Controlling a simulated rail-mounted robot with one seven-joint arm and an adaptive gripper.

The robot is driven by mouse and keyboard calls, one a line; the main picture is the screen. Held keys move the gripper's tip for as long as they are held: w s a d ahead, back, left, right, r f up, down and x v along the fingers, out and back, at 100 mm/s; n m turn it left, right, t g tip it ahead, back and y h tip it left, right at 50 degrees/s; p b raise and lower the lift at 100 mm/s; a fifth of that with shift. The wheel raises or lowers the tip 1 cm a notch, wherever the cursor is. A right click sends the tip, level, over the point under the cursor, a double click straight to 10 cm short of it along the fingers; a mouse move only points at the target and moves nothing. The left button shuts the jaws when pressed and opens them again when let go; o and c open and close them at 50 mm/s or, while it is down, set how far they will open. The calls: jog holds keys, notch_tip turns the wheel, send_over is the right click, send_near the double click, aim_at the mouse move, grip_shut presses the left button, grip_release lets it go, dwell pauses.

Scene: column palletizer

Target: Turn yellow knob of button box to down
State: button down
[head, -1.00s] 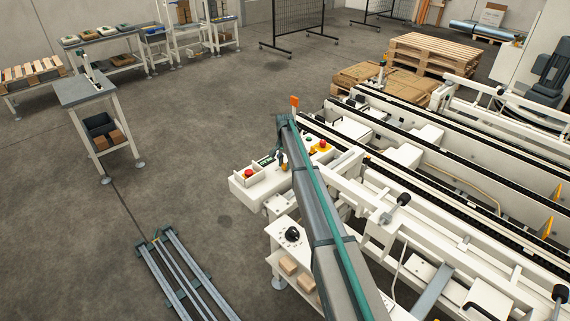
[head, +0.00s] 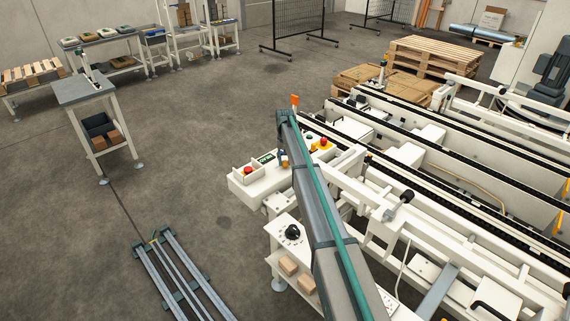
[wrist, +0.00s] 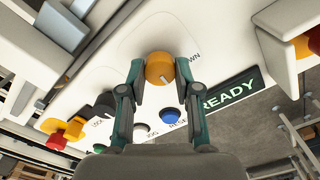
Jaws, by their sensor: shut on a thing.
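The yellow knob (wrist: 159,68) sits on the white face of the button box (wrist: 105,75) in the wrist view. My gripper (wrist: 160,80) is shut on the yellow knob, with one finger on each side of it. The letters "WN" of a label show just right of the knob; the rest of the label is hidden.
A dark knob, a blue button (wrist: 169,115), a white button and a green READY sign (wrist: 230,91) are close to my fingers. Red emergency buttons (head: 247,171) sit on yellow bases.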

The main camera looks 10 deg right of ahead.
aim_at(285, 162)
jog(key=n+b, duration=0.2)
jog(key=n, duration=0.3)
jog(key=shift+n, duration=0.3)
jog(key=shift+n+b, duration=0.45)
jog(key=shift+n, duration=1.75)
jog(key=c, duration=0.8)
grip_release()
notch_tip(285, 162, up, 12)
jog(key=shift+a, duration=0.1)
